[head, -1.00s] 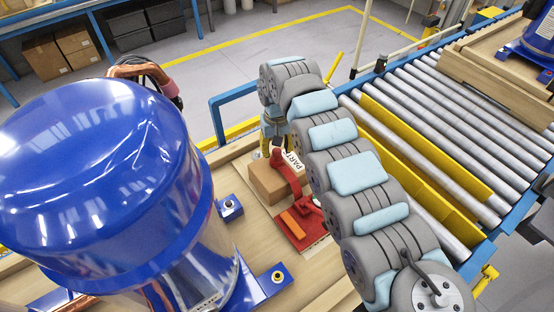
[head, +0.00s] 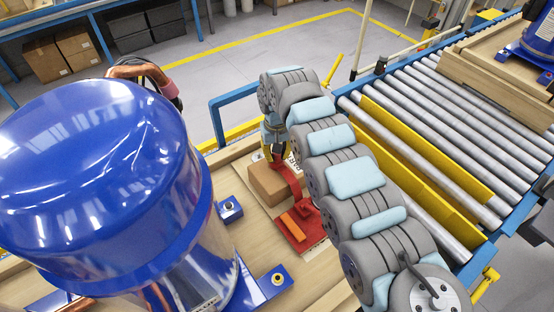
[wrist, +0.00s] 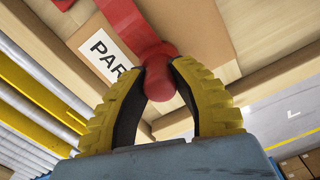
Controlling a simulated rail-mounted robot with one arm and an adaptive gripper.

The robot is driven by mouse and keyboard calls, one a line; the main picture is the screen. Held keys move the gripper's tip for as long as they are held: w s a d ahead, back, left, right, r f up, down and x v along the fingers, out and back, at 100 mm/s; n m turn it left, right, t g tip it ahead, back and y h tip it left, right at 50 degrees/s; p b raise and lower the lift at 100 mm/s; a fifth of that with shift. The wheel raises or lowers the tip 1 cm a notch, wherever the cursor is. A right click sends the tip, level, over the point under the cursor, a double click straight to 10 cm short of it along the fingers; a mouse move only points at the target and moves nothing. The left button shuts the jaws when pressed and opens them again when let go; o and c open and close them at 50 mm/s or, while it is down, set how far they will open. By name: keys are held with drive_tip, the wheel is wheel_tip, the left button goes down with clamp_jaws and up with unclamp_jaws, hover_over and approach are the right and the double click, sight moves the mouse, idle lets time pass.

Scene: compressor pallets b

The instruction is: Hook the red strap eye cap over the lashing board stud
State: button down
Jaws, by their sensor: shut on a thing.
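My gripper (wrist: 159,72) has its two yellow ribbed fingers closed around the red strap eye cap (wrist: 160,86) in the wrist view. The cap's rounded end shows between the fingertips. The red strap (wrist: 126,22) runs from it across the cardboard box. There my gripper (head: 275,143) is above the box's far side, partly hidden by my arm. I cannot make out the stud in either view.
A large blue compressor (head: 100,180) stands close on the left, with blue feet (head: 230,210) bolted to the wooden pallet (head: 240,245). A roller conveyor (head: 470,120) with yellow guides (head: 430,150) lies to the right. A blue rail (head: 230,98) stands behind the pallet.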

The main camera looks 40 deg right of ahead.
drive_tip(key=shift+r, duration=0.15)
drive_tip(key=shift+r+p, duration=0.95)
drive_tip(key=shift+r, duration=1.4)
drive_tip(key=shift+d, duration=0.1)
